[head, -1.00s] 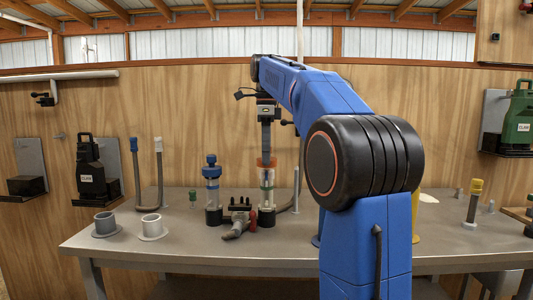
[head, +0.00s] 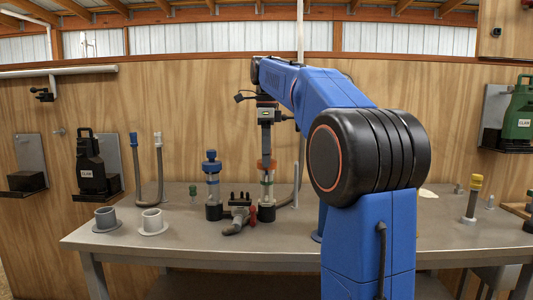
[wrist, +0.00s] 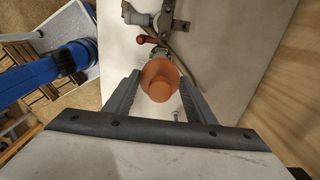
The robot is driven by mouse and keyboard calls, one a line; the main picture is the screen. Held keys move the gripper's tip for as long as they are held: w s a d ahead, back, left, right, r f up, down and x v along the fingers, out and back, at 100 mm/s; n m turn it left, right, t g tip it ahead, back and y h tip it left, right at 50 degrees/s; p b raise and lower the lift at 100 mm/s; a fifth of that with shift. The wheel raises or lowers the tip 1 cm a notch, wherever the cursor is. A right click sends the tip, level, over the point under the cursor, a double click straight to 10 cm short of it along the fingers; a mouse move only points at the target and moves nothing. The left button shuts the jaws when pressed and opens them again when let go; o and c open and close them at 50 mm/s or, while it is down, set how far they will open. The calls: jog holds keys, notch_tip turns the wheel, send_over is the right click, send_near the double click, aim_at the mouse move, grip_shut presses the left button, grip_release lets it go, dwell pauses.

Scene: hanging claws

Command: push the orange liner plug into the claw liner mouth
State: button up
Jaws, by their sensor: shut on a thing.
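The orange liner plug (head: 266,164) is at the top of a clear, upright claw (head: 267,189) with a green band and a black base on the bench. My gripper (head: 266,153) points straight down and is shut on the plug. In the wrist view, the orange plug (wrist: 160,82) sits between the two dark fingers of my gripper (wrist: 159,95), its round knob facing the camera. The plug hides the liner mouth there. The plug appears upright and lined up over the claw. I cannot tell how deep it sits.
A similar claw with a blue plug (head: 211,166) stands to the left. A grey fitting (head: 237,220) and a red piece (head: 252,217) lie between them at the front. Two flanged cups (head: 152,221) stand further left. The bench front (head: 200,250) is clear.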

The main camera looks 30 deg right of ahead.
jog(key=shift+f, duration=0.2)
jog(key=o, duration=1.1)
jog(key=shift+f, duration=0.1)
jog(key=shift+r, duration=3.75)
